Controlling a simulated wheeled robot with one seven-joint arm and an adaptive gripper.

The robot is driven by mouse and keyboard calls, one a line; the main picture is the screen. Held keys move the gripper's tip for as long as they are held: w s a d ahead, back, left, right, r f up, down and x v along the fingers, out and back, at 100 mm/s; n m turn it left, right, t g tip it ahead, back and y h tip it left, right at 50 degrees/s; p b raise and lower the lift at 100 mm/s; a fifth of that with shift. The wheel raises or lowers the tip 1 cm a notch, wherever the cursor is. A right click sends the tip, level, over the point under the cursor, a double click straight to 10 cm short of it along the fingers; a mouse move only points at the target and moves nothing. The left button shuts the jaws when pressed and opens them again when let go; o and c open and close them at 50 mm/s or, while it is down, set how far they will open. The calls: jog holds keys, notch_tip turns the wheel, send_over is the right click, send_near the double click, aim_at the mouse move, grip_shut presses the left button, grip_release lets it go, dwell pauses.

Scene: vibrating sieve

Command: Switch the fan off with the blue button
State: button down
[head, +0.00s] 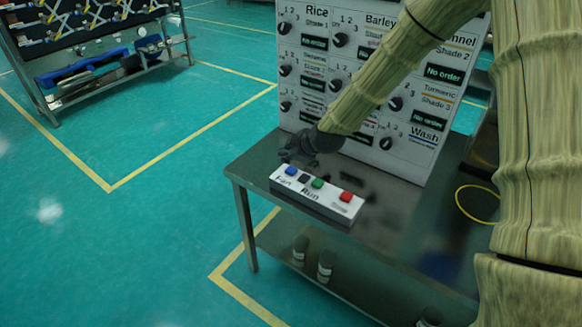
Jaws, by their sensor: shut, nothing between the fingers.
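A white button box (334,208) sits near the front edge of the steel table. It carries a blue button (291,171) at its left end, beside the "Fan" label. A black button (304,178), a green button (317,183) and a red button (346,196) follow to the right. My gripper (288,156) is dark and shut, with nothing in it. It appears just above and behind the blue button in the picture. The blue button's top is visible, and the gap between it and the fingertips is hard to judge.
A white panel (412,156) with knobs and "No order" displays stands behind the box. The steel table (262,160) has jars (326,266) on its lower shelf. A yellow cable loop (463,206) lies at the right. A rack (100,50) stands far left; the floor between is clear.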

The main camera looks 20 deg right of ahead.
jog(key=shift+r+p, duration=0.6)
jog(key=shift+r, duration=0.6)
